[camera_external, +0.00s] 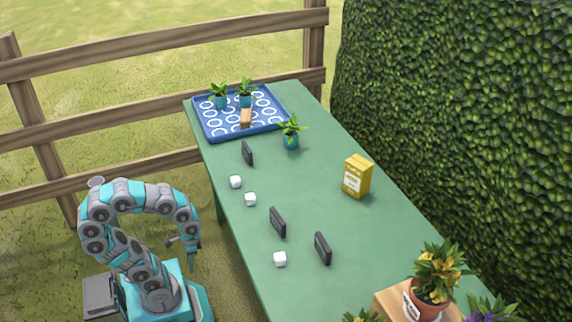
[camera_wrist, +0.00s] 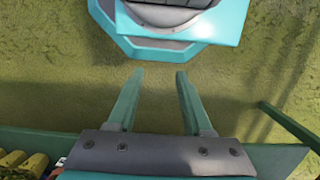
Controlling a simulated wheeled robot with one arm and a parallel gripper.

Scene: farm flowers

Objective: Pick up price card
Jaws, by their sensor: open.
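Three small dark cards stand upright on the green table in the external view: one near the tray (camera_external: 247,153), one mid-table (camera_external: 278,222) and one farther right (camera_external: 322,248). Their faces are too small to read, so I cannot tell which is the price card. My gripper (camera_external: 192,262) hangs pointing down beside the table's left edge, apart from all the cards. In the wrist view my gripper (camera_wrist: 159,72) is open and empty over the grass, with my base at the top. No card shows clearly there.
The green table (camera_external: 325,185) holds white cubes (camera_external: 250,199), a yellow box (camera_external: 357,177), a potted plant (camera_external: 291,135) and a blue tray (camera_external: 208,124) with two plants and a small wooden block. Flower pots (camera_external: 430,297) crowd the near end. A wooden fence (camera_external: 130,90) and hedge (camera_external: 450,120) border the table.

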